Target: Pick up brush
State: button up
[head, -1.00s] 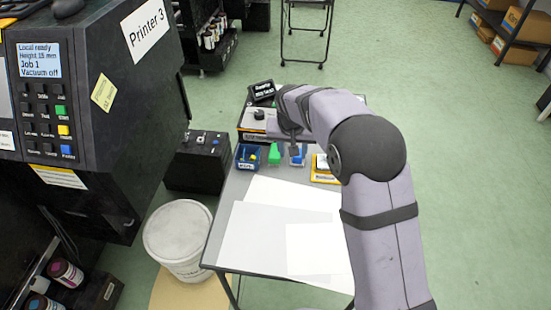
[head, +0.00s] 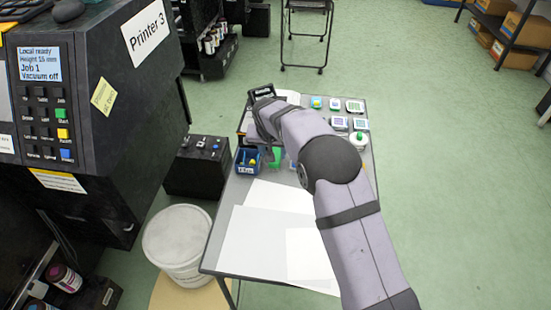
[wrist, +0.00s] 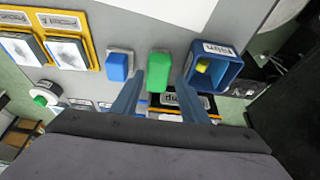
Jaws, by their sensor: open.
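I cannot make out a brush for certain in either view. A blue bin (head: 247,160) stands at the left edge of the table, with small yellow and blue things in it. It also shows in the wrist view (wrist: 228,72), with something yellow inside. My gripper (wrist: 164,76) is open, its two fingers apart. Between the fingers in the wrist view is a green block-like item (wrist: 159,72). A blue block-like item (wrist: 117,66) is to the left of the fingers. Nothing is seen held. In the head view my arm hides most of the gripper.
White sheets (head: 262,240) cover the near part of the table. Several small containers (head: 337,123) stand at its far right. A yellow-edged tray (wrist: 95,50) shows in the wrist view. A white bucket (head: 177,240) and a printer (head: 110,110) are at the left.

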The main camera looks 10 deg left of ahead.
aim_at(276, 155)
jog(key=shift+w+d+p+x, duration=0.15)
jog(key=shift+p+x, duration=0.3)
jog(key=shift+x, duration=0.45)
jog(key=shift+w+d+p+x, duration=0.15)
jog(key=shift+p+x, duration=0.25)
jog(key=shift+x, duration=0.55)
jog(key=shift+w+a+f, duration=0.15)
jog(key=shift+w+f, duration=0.15)
jog(key=shift+f, duration=0.25)
jog(key=shift+c, duration=0.6)
jog(key=c, duration=0.7)
